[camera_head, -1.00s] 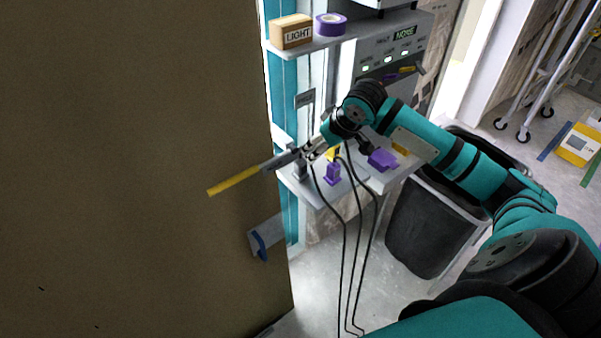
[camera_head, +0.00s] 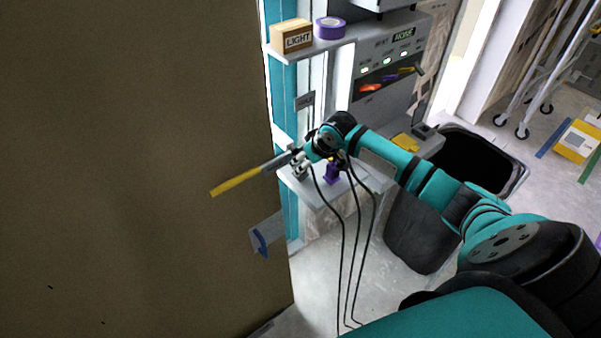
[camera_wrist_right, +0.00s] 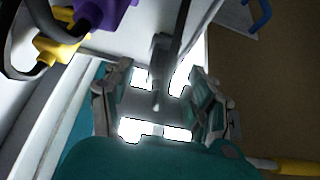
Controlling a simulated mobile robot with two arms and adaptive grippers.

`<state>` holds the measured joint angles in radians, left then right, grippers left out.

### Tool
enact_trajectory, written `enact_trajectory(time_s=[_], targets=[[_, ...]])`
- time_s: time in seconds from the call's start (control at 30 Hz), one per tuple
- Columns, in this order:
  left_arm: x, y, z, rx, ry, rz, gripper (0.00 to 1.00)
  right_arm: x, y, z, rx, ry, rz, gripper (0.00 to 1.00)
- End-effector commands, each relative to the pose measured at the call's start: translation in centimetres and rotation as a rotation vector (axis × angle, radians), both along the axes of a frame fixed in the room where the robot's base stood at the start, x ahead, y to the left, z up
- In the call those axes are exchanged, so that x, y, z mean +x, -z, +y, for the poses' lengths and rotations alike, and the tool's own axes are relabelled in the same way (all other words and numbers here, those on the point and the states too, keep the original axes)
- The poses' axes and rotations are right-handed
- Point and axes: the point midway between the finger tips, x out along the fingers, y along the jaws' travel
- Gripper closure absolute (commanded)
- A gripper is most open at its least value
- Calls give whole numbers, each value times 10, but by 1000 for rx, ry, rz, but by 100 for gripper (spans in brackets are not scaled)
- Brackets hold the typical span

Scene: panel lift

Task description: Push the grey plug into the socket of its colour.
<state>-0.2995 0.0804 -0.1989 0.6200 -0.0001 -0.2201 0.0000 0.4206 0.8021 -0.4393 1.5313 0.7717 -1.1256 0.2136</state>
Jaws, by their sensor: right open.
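The grey plug (camera_head: 299,172) stands at the left end of the small white shelf, partly hidden by my right gripper (camera_head: 298,162). In the right wrist view, my right gripper (camera_wrist_right: 160,95) is open, with one finger on each side of a blurred dark grey upright piece (camera_wrist_right: 164,62), which looks like the plug; I cannot tell whether they touch. A purple plug (camera_head: 332,172) with a black cable stands to its right; it also shows in the wrist view (camera_wrist_right: 108,14), beside a yellow plug (camera_wrist_right: 55,50). I cannot make out a grey socket. My left gripper is out of view.
A large brown panel (camera_head: 130,170) fills the left. A yellow-tipped grey bar (camera_head: 236,182) sticks out before it, close to my gripper. Black cables (camera_head: 344,250) hang below the shelf (camera_head: 318,193). A dark bin (camera_head: 420,235) stands right.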

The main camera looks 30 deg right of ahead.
Motion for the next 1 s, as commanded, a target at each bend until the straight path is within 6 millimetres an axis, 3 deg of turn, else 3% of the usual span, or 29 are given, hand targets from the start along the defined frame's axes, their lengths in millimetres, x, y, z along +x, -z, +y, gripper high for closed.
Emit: enact_trajectory(time_s=[0.17, 0.33, 0.77, 1.0], targets=[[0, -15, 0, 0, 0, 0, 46, 15, 14, 4, 2, 1, 1, 42], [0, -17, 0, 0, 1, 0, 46, 24, 32, 5, 1, 0, 1, 42], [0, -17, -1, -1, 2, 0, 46, 26, 37, 4, 0, -1, 0, 42], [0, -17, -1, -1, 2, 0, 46, 26, 37, 4, 0, -1, 0, 71]])
